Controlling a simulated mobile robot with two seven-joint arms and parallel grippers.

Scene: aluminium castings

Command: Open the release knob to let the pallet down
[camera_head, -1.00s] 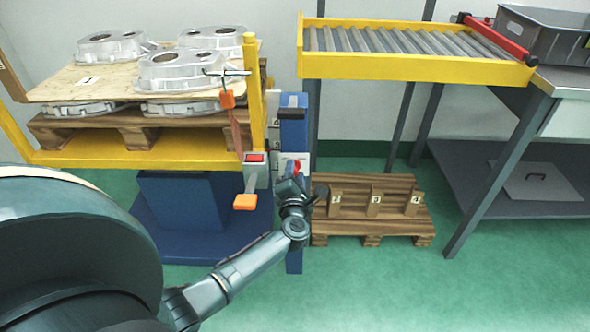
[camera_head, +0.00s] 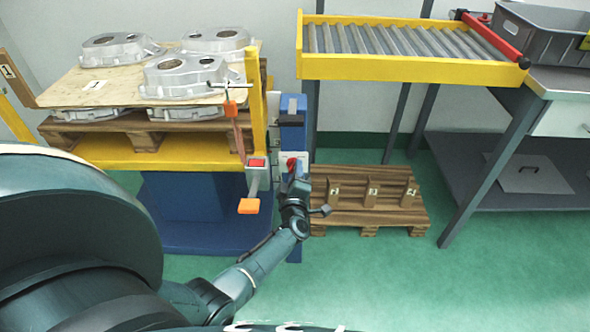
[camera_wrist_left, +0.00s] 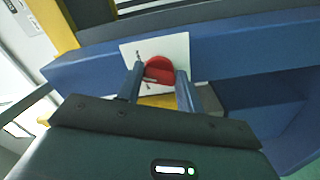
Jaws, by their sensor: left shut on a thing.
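The red release knob (camera_wrist_left: 159,70) sits on a white plate (camera_wrist_left: 178,48) on the blue post in the left wrist view. In the head view the knob (camera_head: 292,164) shows just above my gripper. My left gripper (camera_wrist_left: 160,84) is shut on the knob, one finger on each side of it. It also shows in the head view (camera_head: 296,178), at the post. The wooden pallet (camera_head: 150,124) with aluminium castings (camera_head: 185,76) rests raised on the yellow lift frame (camera_head: 150,156) at the left. My right gripper is not in view.
An orange pedal (camera_head: 248,206) sticks out left of the post. A wooden pallet with blocks (camera_head: 370,215) lies on the floor to the right. A roller conveyor (camera_head: 410,68) and a bench with a grey crate (camera_head: 540,42) stand at the right.

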